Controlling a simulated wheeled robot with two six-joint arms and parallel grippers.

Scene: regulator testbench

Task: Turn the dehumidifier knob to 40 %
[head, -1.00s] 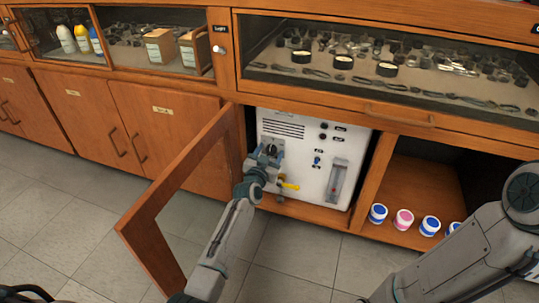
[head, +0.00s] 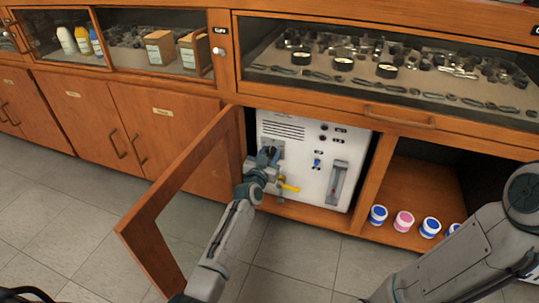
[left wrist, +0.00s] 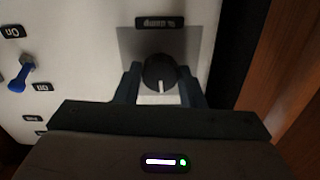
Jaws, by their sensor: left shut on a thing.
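The dehumidifier (head: 310,135) is a white panel unit inside the open cabinet in the head view. Its black round knob (left wrist: 159,73) sits on a grey plate (left wrist: 126,42) under a "% Humid" label (left wrist: 159,22) in the left wrist view. The knob's white pointer line points toward my gripper's base, at the bottom of that view. My left gripper (left wrist: 160,88) has a finger on each side of the knob and is shut on it. In the head view my left gripper (head: 265,161) covers most of the knob. The scale markings cannot be read. My right gripper is out of view.
A blue toggle switch (left wrist: 20,75) is beside the knob plate. A yellow lever (head: 289,187) is just below my left gripper. The open wooden door (head: 150,225) stands left of my left arm. Several jars (head: 404,221) sit in the right compartment.

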